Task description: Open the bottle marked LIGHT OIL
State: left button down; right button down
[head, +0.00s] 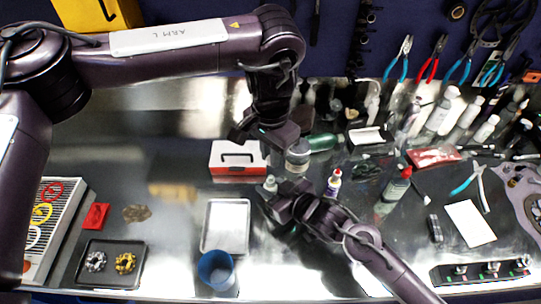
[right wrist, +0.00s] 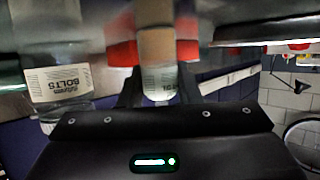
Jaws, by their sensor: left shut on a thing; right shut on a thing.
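My right gripper (head: 270,192) is low over the bench, shut on a small pale bottle (head: 270,184). In the right wrist view the bottle (right wrist: 160,83) stands between the dark fingers, with a white label whose print is too small to read. A tan cylindrical part (right wrist: 156,45) shows directly above it; I cannot tell whether it is joined to the bottle. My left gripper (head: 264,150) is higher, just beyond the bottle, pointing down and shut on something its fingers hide. I cannot read LIGHT OIL on any bottle.
A red and white box (head: 238,170) is behind the bottle. A jar marked BOLTS (right wrist: 58,88) stands close to my right gripper. A metal tray (head: 226,228) and blue cup (head: 216,270) lie to the left. A red-capped bottle (head: 396,187) and several others stand right.

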jog(key=c, duration=1)
grip_release()
jog(key=shift+o, duration=0.2)
pick_arm(q)
jog(key=shift+f, duration=0.15)
pick_arm(e)
jog(key=shift+s+d, duration=0.3)
jog(key=shift+d, duration=0.05)
pick_arm(q)
jog(key=shift+f+b, duration=0.8)
jog(key=shift+b, duration=0.15)
pick_arm(e)
jog(key=v, duration=1)
jog(key=shift+s+d+r, duration=0.1)
jog(key=shift+d, duration=0.05)
jog(key=shift+s+d+r, duration=0.15)
jog(key=shift+s+r, duration=0.05)
jog(key=shift+r, duration=0.05)
